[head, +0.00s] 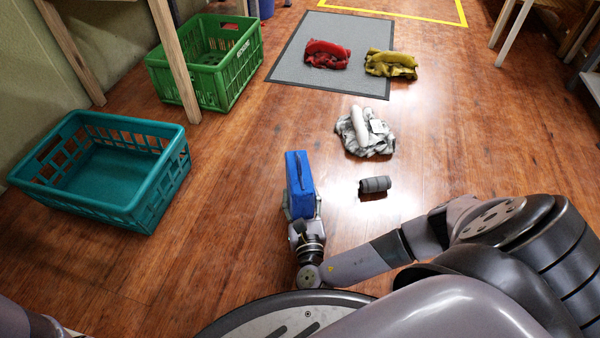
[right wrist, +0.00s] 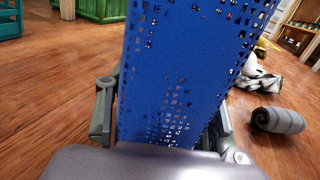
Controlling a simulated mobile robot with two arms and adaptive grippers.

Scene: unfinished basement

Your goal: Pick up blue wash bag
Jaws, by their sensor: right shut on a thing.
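The blue wash bag (head: 299,178) is a boxy blue thing, upright in front of my right gripper (head: 302,212). In the right wrist view the bag (right wrist: 175,75) fills the middle, its face speckled with small holes. My right gripper's fingers (right wrist: 165,115) are on either side of the bag, shut on it. I cannot tell whether the bag's underside touches the floor. My left gripper is not in view.
A teal crate (head: 170,190) stands at left, with a green crate (head: 235,80) behind it. A grey roll (head: 375,185) and a white-grey cloth bundle (head: 378,145) lie to the right. Red (head: 326,54) and yellow (head: 391,64) bundles lie at a grey mat (head: 300,75).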

